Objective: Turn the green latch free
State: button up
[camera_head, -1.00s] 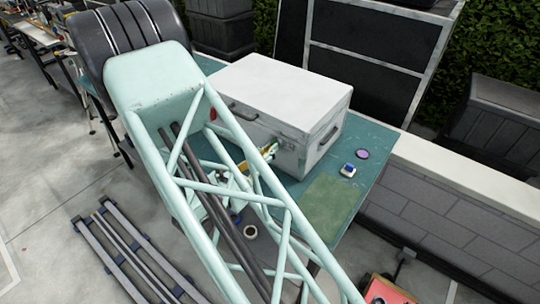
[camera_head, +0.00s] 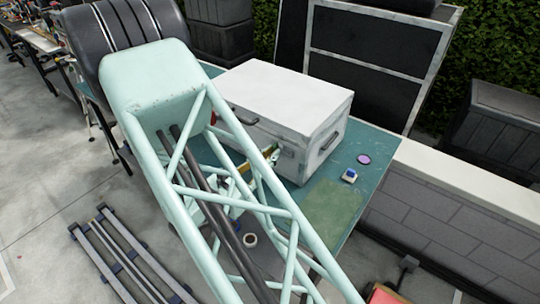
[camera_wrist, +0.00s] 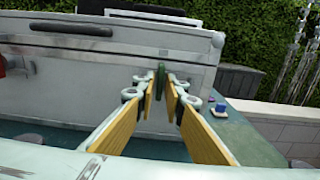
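A white case (camera_head: 285,93) stands on the teal table; its grey front face (camera_wrist: 80,85) fills much of the wrist view. The green latch (camera_wrist: 161,72) is a narrow upright piece on that face, just below the lid rim. My gripper (camera_wrist: 162,92) has yellow-padded fingers that point at the case front. The fingertips are apart, one on each side of the latch as seen from the wrist. I cannot tell whether they touch it. In the head view my gripper (camera_head: 272,156) is at the case front, partly hidden by my arm, and the latch cannot be made out.
A red part (camera_wrist: 2,66) sits on the case front at far left. A dark handle (camera_wrist: 70,29) crosses the lid front. A purple disc (camera_head: 363,160) and a small blue-and-white item (camera_head: 349,176) lie on the table (camera_head: 375,150) right of the case. A round roll (camera_head: 250,239) lies near the front.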

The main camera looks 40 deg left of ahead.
jog(key=shift+o, duration=1)
jog(key=shift+s, duration=0.1)
jog(key=s, duration=1.1)
jog(key=shift+s, duration=0.4)
jog(key=shift+a, duration=0.1)
